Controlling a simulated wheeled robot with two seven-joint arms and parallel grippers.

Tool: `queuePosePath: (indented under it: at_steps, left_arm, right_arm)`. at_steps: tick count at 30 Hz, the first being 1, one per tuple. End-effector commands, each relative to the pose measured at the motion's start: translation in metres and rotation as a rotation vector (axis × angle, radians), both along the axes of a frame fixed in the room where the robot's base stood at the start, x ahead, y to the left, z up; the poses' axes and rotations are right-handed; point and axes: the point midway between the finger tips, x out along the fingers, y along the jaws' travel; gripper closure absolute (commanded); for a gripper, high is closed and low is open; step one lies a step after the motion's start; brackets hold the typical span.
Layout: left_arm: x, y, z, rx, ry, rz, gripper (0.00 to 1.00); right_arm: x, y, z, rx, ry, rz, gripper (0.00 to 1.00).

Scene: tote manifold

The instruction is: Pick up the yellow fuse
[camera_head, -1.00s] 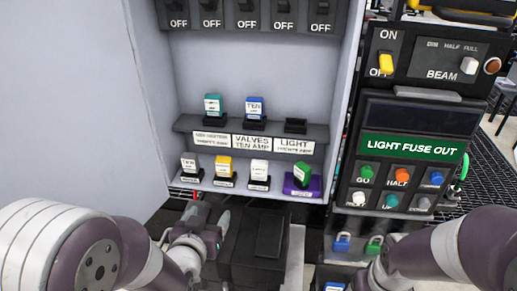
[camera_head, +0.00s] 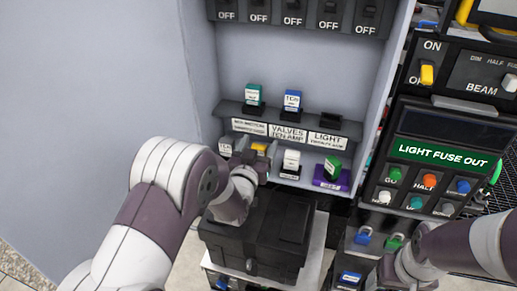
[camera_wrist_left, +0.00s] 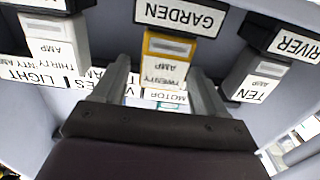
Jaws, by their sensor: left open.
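The yellow fuse (camera_head: 259,147) stands in the lower row of holders in the wall box, between white fuses, partly hidden by my left gripper in the head view. In the left wrist view the yellow fuse (camera_wrist_left: 168,58) reads TWENTY AMP upside down and sits in a black holder labelled GARDEN (camera_wrist_left: 180,16). My left gripper (camera_head: 253,168) is open just in front of it. In the wrist view its two fingers (camera_wrist_left: 157,90) point toward the fuse, one on each side, with gaps visible. My right arm shows at the lower right, but its fingers are not seen.
White fuses stand on both sides, one in the RIVER holder (camera_wrist_left: 290,42). A teal fuse (camera_head: 254,95) and a blue fuse (camera_head: 292,100) stand on the upper shelf. A green fuse (camera_head: 332,166) sits in a purple holder. A black box (camera_head: 262,230) lies below my left gripper.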

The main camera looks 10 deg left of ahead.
Motion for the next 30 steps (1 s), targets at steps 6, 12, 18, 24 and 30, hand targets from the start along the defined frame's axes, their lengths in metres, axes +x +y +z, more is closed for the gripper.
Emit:
queuePosePath:
  at_steps: [6, 12, 18, 24, 30]
  left_arm:
    - [0.000, 0.000, -0.001, 0.000, -0.001, 0.000, 0.41]
    - [0.000, 0.000, -0.001, 0.000, -0.001, 0.000, 0.84]
    - [0.000, 0.000, 0.000, 0.000, -0.001, 0.000, 0.84]
    - [0.000, 0.000, 0.014, 0.000, -0.006, 0.000, 0.84]
    - [-0.006, -0.019, 0.047, 0.000, -0.006, -0.006, 0.84]
  right_arm:
    - [0.000, 0.000, -0.001, 0.000, 0.001, 0.000, 0.28]
    - [0.000, 0.000, -0.001, 0.000, 0.001, 0.000, 0.28]
    - [0.000, 0.000, -0.002, 0.000, 0.000, 0.000, 0.28]
    - [0.000, 0.000, -0.014, 0.000, 0.000, 0.000, 0.28]
    - [0.000, 0.000, -0.035, 0.000, 0.001, 0.000, 0.28]
